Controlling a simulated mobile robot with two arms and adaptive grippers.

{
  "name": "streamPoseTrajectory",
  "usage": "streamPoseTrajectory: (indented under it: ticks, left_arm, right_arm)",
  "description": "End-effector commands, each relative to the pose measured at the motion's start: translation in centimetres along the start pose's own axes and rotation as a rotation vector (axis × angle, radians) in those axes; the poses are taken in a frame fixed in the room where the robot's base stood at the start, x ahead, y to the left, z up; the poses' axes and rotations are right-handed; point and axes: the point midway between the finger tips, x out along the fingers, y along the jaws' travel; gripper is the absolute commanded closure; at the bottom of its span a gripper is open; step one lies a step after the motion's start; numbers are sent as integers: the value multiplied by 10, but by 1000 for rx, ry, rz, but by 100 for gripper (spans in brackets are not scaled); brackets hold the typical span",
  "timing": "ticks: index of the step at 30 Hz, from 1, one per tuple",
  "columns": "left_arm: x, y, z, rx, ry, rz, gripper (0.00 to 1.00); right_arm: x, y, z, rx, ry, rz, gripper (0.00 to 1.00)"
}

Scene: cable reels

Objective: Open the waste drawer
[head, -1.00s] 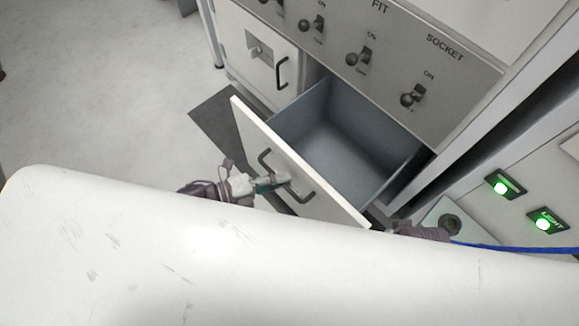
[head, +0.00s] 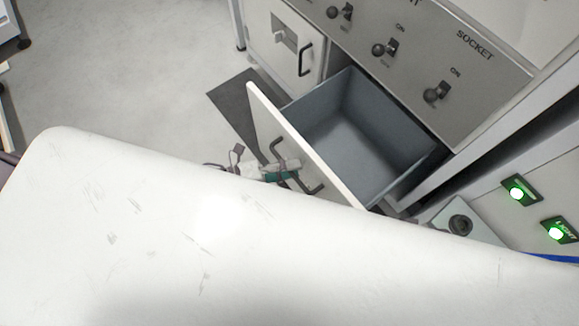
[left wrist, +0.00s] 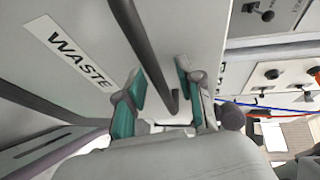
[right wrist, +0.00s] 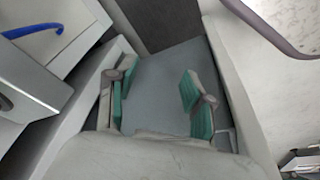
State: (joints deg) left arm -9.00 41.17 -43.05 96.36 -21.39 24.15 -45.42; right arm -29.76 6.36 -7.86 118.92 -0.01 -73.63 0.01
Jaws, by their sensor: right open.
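The waste drawer (head: 350,125) stands pulled out of the cabinet in the head view, its blue-grey inside empty. Its white front (head: 290,135) bears a dark bar handle (head: 313,188). In the left wrist view the front carries the label WASTE (left wrist: 80,60). My left gripper (head: 284,169) is at the handle, its arm mostly hidden behind my white body. In the left wrist view the handle (left wrist: 135,30) passes between the spread fingers of my left gripper (left wrist: 160,83), with gaps showing. My right gripper (right wrist: 158,78) is open and empty in the right wrist view; the head view does not show it.
A closed cabinet door (head: 285,45) with its own handle is left of the drawer. A panel with switches (head: 385,48) is above it. Green lit buttons (head: 519,192) are on the right. A blue cable (right wrist: 35,28) shows in the right wrist view. Open floor (head: 120,80) lies left.

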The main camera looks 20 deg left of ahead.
Motion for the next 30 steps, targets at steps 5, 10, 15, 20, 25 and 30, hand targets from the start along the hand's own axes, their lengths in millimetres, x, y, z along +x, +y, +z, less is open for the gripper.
streamPoseTrajectory:
  ticks: [5, 10, 15, 20, 25, 30]
  left_arm:
    - [-11, 1, 0, -1, -1, 2, 63]
    - [-43, 2, -1, -3, -1, 5, 63]
    - [-80, 1, -1, -3, 1, 4, 63]
    - [-106, 1, 0, -2, 0, 4, 63]
    - [-119, 0, 0, 0, 0, 1, 63]
    - [-120, 0, 0, 0, 1, 0, 63]
  right_arm:
    - [-1, 0, -1, -1, 2, 0, 48]
    - [0, 0, -1, -1, 1, 0, 48]
    - [0, 0, 0, 0, 1, 0, 48]
    - [0, 0, 0, 0, 1, 0, 48]
    - [0, 0, 0, 0, 1, 0, 48]
    - [0, 0, 0, 0, 1, 0, 48]
